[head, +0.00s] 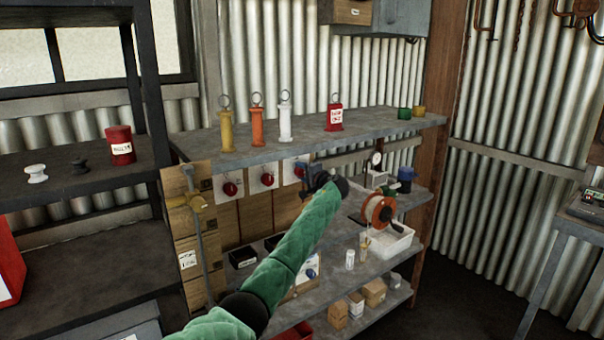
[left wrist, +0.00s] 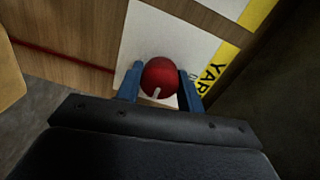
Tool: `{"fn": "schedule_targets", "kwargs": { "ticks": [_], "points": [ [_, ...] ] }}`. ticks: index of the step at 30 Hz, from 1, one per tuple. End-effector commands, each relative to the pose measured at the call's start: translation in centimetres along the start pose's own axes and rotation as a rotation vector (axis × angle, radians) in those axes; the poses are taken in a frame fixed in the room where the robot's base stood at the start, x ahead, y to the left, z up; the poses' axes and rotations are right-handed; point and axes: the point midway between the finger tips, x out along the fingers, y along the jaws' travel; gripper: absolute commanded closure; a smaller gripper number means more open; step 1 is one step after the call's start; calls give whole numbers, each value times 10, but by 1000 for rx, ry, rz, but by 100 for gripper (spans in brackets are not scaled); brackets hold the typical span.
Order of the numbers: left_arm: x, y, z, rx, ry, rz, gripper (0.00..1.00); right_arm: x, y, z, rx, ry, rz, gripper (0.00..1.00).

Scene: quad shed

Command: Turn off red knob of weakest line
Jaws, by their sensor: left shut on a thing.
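Red knobs on white plates are set in a row on the wooden board under the top shelf: a left knob (head: 229,188), a middle knob (head: 267,180) and a right knob (head: 299,172). My left gripper (head: 318,180) is at the right end of this row and partly covers that plate. In the left wrist view, the blue fingers are shut on a red knob (left wrist: 160,77) with a white pointer mark. Its white plate (left wrist: 150,35) has a yellow strip (left wrist: 225,55) partly reading "YAR". My right gripper is not in view.
Yellow (head: 226,131), orange (head: 257,127) and white (head: 285,123) ringed cylinders stand on the top shelf, with a red labelled one (head: 334,117). An orange reel (head: 378,211) sits right of my gripper.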

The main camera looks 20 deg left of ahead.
Motion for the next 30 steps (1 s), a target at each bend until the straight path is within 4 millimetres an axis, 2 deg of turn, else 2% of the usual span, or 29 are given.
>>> {"fn": "schedule_targets", "kwargs": {
  "ticks": [1, 2, 5, 13, 17, 30],
  "points": [
    [-1, 0, -1, 0, 2, 0, 85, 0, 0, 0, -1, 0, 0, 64],
    [-1, 0, -1, 0, 2, 0, 58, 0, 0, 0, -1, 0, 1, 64],
    [-1, 0, -1, 0, 2, 0, 41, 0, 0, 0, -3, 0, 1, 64],
    [-1, 0, 0, -1, 1, 0, 41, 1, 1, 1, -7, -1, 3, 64],
    [-8, 2, 0, -1, 1, 1, 41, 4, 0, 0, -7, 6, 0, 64],
    [-69, 2, -2, -1, 3, 0, 41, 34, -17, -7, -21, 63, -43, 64]
  ]
}}
